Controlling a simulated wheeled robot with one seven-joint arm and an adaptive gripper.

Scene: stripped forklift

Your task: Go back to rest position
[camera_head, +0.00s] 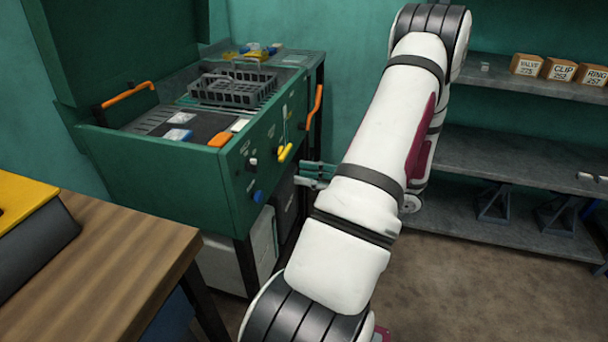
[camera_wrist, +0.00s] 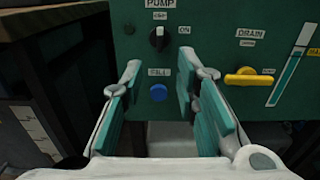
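My gripper (camera_wrist: 159,92) is open and empty in the wrist view, its two teal-padded fingers spread apart. It faces the front panel of the green machine (camera_wrist: 210,55), and the blue FILL button (camera_wrist: 158,92) shows between the fingertips. In the head view my gripper (camera_head: 300,175) is partly hidden behind my white arm, to the right of the machine's front panel (camera_head: 235,190). I cannot tell whether the fingertips touch the panel.
The black PUMP knob (camera_wrist: 157,38) and yellow DRAIN handle (camera_wrist: 248,77) are on the panel. A wooden table (camera_head: 100,265) stands at the left front. Grey shelves (camera_head: 510,165) with labelled boxes (camera_head: 558,69) stand at the right. Brown floor (camera_head: 460,280) is open below them.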

